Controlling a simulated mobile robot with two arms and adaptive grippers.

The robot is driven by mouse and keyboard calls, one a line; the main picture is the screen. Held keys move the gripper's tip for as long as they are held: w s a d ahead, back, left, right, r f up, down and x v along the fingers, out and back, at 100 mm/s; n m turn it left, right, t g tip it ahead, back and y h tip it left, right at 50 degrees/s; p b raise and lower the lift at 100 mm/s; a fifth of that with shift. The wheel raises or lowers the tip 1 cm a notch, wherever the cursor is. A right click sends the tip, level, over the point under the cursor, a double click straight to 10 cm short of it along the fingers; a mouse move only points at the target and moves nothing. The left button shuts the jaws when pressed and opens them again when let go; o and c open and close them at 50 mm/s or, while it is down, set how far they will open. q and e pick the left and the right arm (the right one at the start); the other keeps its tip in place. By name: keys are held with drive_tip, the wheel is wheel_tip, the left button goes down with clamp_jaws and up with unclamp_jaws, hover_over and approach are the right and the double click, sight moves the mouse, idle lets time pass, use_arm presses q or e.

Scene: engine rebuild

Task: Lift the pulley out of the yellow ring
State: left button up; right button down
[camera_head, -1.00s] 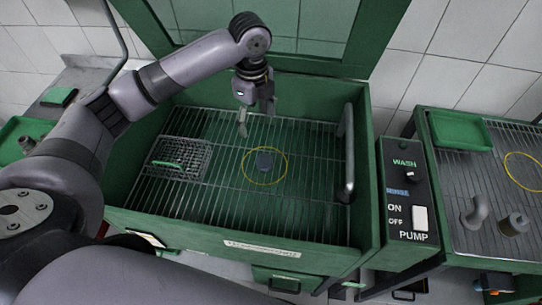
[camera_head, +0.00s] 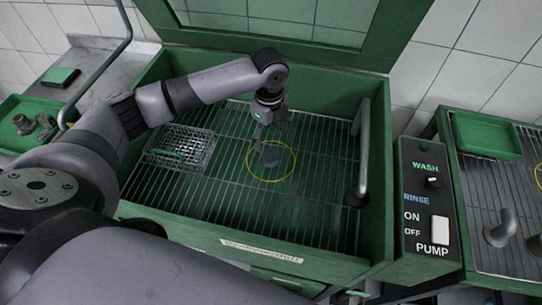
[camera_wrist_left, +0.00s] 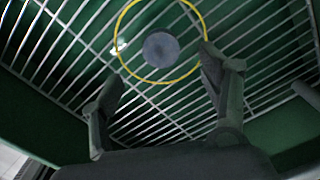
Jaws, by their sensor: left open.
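The pulley (camera_head: 271,155), a small grey-blue round piece, stands on the wire rack inside the thin yellow ring (camera_head: 293,163). In the left wrist view the pulley (camera_wrist_left: 161,48) is a round grey disc, with the yellow ring (camera_wrist_left: 196,76) around it and apart from it. My left gripper (camera_head: 268,140) points down just behind the pulley in the head view. In the left wrist view its two fingers (camera_wrist_left: 160,82) are spread wide and empty, with the pulley ahead of the gap between them. My right gripper is not in view.
The rack (camera_head: 215,205) lies in a green wash tub with raised walls. A wire basket (camera_head: 184,146) sits on its left part. A grey vertical pipe (camera_head: 362,150) stands at the right wall. A switch panel (camera_head: 427,200) is outside the tub.

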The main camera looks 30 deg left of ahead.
sight(271, 155)
use_arm(q)
drive_tip(key=f, duration=0.5)
drive_tip(key=f+p, duration=0.1)
drive_tip(key=f, duration=0.2)
drive_tip(key=shift+d+f, duration=0.25)
drive_tip(key=shift+f, duration=0.05)
drive_tip(key=shift+c, duration=0.4)
drive_tip(key=shift+r, duration=0.1)
drive_tip(key=c, duration=1.6)
